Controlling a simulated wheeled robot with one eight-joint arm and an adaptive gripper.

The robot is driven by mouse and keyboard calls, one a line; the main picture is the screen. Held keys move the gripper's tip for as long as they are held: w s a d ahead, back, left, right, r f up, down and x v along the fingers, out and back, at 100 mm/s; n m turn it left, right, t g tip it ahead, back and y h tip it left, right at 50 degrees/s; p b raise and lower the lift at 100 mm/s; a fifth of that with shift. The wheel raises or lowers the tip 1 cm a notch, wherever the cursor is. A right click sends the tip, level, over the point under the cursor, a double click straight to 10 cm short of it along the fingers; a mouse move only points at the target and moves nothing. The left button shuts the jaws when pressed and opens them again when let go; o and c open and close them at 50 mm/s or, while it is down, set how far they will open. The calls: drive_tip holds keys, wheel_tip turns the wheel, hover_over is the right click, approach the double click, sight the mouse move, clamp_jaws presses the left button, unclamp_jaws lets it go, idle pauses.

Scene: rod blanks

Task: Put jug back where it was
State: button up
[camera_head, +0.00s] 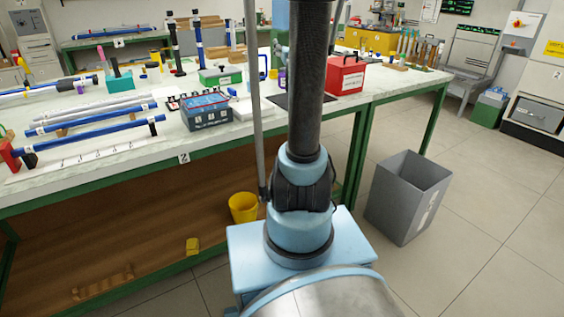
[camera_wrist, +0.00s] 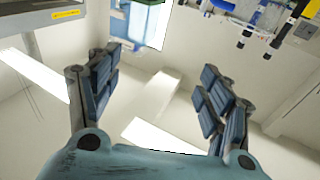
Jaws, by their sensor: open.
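I cannot pick out a jug with certainty. A yellow open-topped vessel (camera_head: 243,207) stands on the brown lower shelf under the bench, left of my arm's base; whether it is the jug I cannot tell. A blue handle-like loop (camera_head: 262,67) shows on the bench beside my arm, partly hidden. My gripper (camera_wrist: 162,78) shows in the wrist view with its two padded fingers spread wide and nothing between them. Behind it are pale walls and bright panels. In the head view my arm rises out of the top of the picture, so the gripper is hidden there.
The long bench (camera_head: 165,155) holds blue rods, a dark-blue crate (camera_head: 206,112), a green box (camera_head: 220,76) and a red box (camera_head: 345,75). A grey bin (camera_head: 408,197) stands on the floor at right. A small yellow block (camera_head: 192,245) lies on the shelf. Floor right of the bin is clear.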

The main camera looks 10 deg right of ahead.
drive_tip(key=s+f+m+g+h, duration=0.3)
drive_tip(key=s+f+g, duration=0.75)
drive_tip(key=s, duration=0.65)
drive_tip(key=s+a+f+n+g+y, duration=0.1)
drive_tip(key=s+a+f, duration=0.3)
drive_tip(key=s, duration=0.4)
drive_tip(key=s+a+f+n+g+y, duration=0.2)
drive_tip(key=s+a+f+g, duration=0.1)
drive_tip(key=s+f, duration=0.4)
drive_tip(key=s+a+f+n+g+y, duration=0.1)
drive_tip(key=s+a+f+g, duration=0.1)
drive_tip(key=s+a+f, duration=0.3)
drive_tip(key=s, duration=0.4)
drive_tip(key=shift+a+f+g+y, duration=0.15)
drive_tip(key=shift+a+g+y, duration=0.15)
drive_tip(key=shift+a+g, duration=0.1)
